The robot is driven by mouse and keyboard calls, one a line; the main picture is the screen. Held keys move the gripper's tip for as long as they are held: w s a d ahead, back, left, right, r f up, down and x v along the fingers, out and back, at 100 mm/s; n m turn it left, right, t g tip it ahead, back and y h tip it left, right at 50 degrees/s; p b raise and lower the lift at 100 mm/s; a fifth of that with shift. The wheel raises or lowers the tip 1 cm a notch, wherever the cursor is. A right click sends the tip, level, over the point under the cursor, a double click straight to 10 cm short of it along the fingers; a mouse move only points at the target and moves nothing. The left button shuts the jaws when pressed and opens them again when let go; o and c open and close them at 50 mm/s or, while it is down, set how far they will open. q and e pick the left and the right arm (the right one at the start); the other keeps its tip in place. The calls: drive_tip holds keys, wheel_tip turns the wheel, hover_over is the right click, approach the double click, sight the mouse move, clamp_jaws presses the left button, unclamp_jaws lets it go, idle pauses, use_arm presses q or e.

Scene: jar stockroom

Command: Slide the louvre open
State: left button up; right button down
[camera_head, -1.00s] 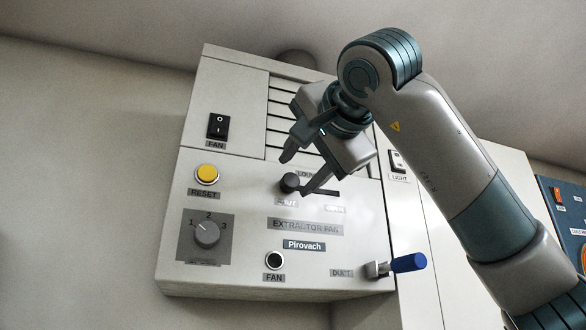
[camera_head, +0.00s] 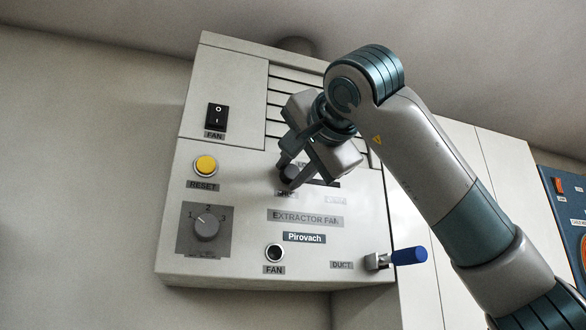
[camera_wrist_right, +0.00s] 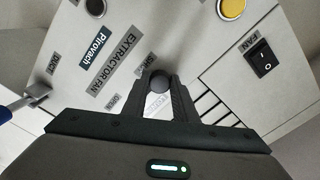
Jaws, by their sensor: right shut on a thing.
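The louvre slider is a dark round knob (camera_head: 291,172) at the left end of a dark horizontal slot (camera_head: 325,183) on the extractor fan panel (camera_head: 240,255). The slats of the louvre (camera_head: 287,87) show above it, partly hidden by my arm. My right gripper (camera_head: 290,178) is at the knob, its fingers on either side of it, shut on it. In the right wrist view the knob (camera_wrist_right: 159,82) sits between the two fingertips. The slider's labels are partly covered. My left gripper is not in view.
Around the slider are a yellow reset button (camera_head: 205,165), a black fan switch (camera_head: 217,116), a rotary dial (camera_head: 206,228), a black round fan button (camera_head: 274,253) and a blue-handled duct lever (camera_head: 408,256). A blue panel (camera_head: 566,215) stands at the right.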

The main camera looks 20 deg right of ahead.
drive_tip(key=d, duration=0.5)
drive_tip(key=d+p, duration=0.1)
drive_tip(key=d, duration=0.4)
drive_tip(key=shift+w+d, duration=0.2)
drive_tip(key=shift+d, duration=0.05)
drive_tip(key=shift+a, duration=0.15)
drive_tip(key=c, duration=1.5)
unclamp_jaws()
drive_tip(key=shift+o, duration=0.5)
drive_tip(key=shift+d, duration=0.3)
drive_tip(key=shift+a, duration=0.1)
drive_tip(key=shift+s, duration=0.15)
drive_tip(key=shift+s+f, duration=0.1)
drive_tip(key=shift+s, duration=0.45)
drive_tip(key=s+b, duration=0.5)
drive_tip(key=s, duration=1.1)
drive_tip(key=shift+d+b, duration=0.3)
drive_tip(key=shift+d, duration=0.1)
